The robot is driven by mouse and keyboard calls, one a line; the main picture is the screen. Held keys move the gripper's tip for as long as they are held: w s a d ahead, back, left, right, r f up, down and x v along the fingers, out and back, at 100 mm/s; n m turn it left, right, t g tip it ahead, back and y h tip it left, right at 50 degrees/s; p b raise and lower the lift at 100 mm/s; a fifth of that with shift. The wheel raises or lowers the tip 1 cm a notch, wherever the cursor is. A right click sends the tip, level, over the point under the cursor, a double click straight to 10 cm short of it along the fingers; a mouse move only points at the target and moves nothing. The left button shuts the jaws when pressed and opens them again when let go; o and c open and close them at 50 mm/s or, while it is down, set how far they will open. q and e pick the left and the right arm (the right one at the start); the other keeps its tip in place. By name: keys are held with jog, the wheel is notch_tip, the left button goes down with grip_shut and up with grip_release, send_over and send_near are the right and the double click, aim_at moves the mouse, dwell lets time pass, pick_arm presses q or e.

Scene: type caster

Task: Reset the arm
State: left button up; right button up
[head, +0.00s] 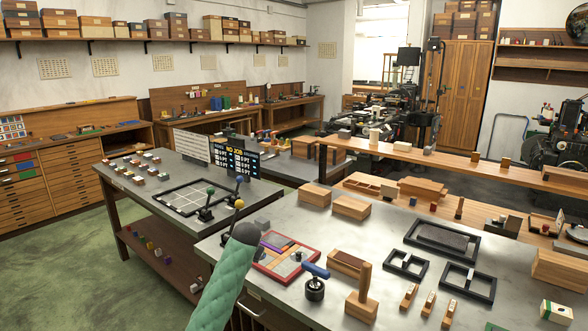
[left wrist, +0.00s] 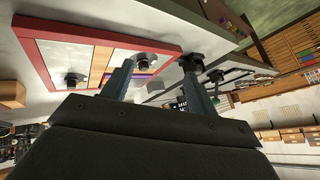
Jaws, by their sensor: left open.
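My left arm (head: 220,285), in a green sleeve, comes in from the bottom of the head view. Its dark end is over the near-left edge of the front metal bench, beside a red-framed tray (head: 312,257) of coloured pieces. The fingers do not show clearly there. In the left wrist view my left gripper (left wrist: 158,70) is open, its two fingers apart with nothing held between them. The red tray frame (left wrist: 55,30) is beyond the fingers in that view, and a black lever base (left wrist: 190,62) is close to the right-hand finger. My right gripper is in neither view.
A black-handled roller with a blue grip (head: 315,286) and a wooden stamp block (head: 362,300) stand right of the tray. Black frames (head: 443,240) lie further right. Ball-topped levers (head: 206,212) and a display board (head: 236,160) stand beyond the arm.

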pick_arm(q)
jog(key=s+a+f+g+h, duration=0.1)
jog(key=s+f, duration=0.5)
jog(key=s, duration=0.4)
jog(key=s+f+n, duration=0.1)
jog(key=s+f, duration=0.4)
jog(key=s, duration=0.4)
jog(key=s+a+f+g+h, duration=0.1)
jog(key=s+f, duration=0.5)
jog(key=s, duration=0.4)
jog(key=s+a+r+n+g, duration=0.1)
jog(key=s+a+g, duration=0.15)
jog(key=s, duration=3.05)
jog(key=s+d+f+b+x, duration=0.1)
jog(key=s+x, duration=0.2)
jog(key=x, duration=1)
jog(key=s+f+x, duration=0.1)
jog(key=s+x, duration=0.1)
jog(key=x, duration=1.1)
jog(key=s+f, duration=0.4)
jog(key=f, duration=0.8)
jog(key=s+f+g+b, duration=0.1)
jog(key=s+f, duration=0.3)
jog(key=f, duration=0.8)
jog(key=shift+s, duration=0.25)
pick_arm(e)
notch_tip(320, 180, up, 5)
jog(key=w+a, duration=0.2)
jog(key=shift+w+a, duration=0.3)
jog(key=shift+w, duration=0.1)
